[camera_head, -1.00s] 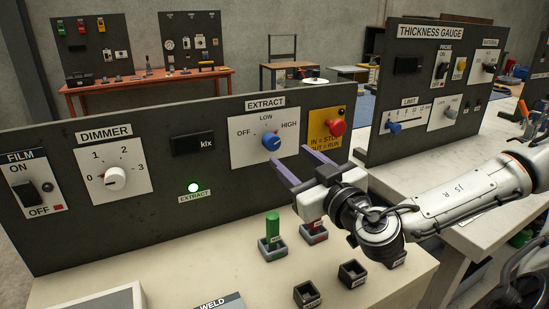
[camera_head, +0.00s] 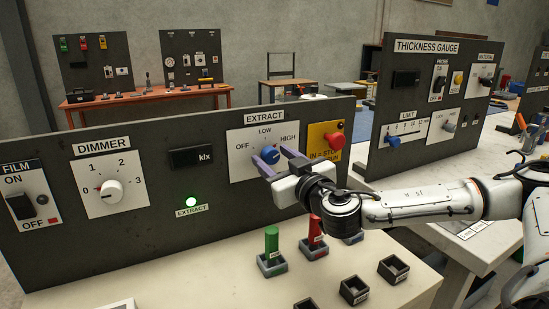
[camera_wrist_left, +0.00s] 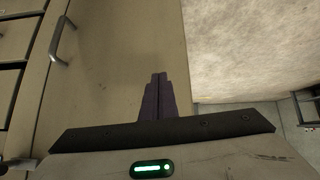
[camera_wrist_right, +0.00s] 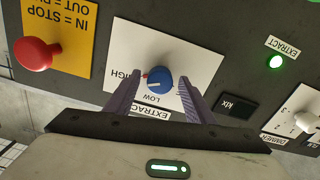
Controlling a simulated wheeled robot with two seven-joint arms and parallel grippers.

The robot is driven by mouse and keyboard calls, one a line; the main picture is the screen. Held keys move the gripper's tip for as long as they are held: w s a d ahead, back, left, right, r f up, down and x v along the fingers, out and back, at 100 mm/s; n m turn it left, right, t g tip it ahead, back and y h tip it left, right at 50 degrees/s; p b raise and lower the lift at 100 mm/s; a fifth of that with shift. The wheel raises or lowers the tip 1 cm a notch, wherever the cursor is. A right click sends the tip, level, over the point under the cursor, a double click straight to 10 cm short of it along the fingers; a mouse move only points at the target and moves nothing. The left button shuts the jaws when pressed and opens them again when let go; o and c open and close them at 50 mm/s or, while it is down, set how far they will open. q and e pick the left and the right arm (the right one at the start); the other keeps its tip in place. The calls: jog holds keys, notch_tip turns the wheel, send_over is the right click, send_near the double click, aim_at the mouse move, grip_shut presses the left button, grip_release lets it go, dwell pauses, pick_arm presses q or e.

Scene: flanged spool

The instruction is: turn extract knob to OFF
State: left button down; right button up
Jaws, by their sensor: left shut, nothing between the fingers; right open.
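The blue extract knob (camera_head: 270,155) sits on the white EXTRACT plate (camera_head: 247,164), marked OFF, LOW and HIGH. In the right wrist view, which is upside down, the knob (camera_wrist_right: 160,81) shows a white line and a red mark on its HIGH side; it appears set to HIGH. My right gripper (camera_head: 271,158) is open, one finger on each side of the knob; I cannot tell whether they touch it. OFF is hidden in the right wrist view. My left gripper (camera_wrist_left: 157,78) is shut and empty, pointing at a beige surface, away from the panel.
A green EXTRACT lamp (camera_head: 191,201) is lit. The red stop button (camera_head: 335,140) on its yellow plate (camera_wrist_right: 66,30) is close beside the knob. The DIMMER knob (camera_head: 111,191) is further left. Green (camera_head: 271,241) and red (camera_head: 315,230) pegs stand in holders below my right arm.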

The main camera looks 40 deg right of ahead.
jog(key=c, duration=1.1)
jog(key=shift+o, duration=0.2)
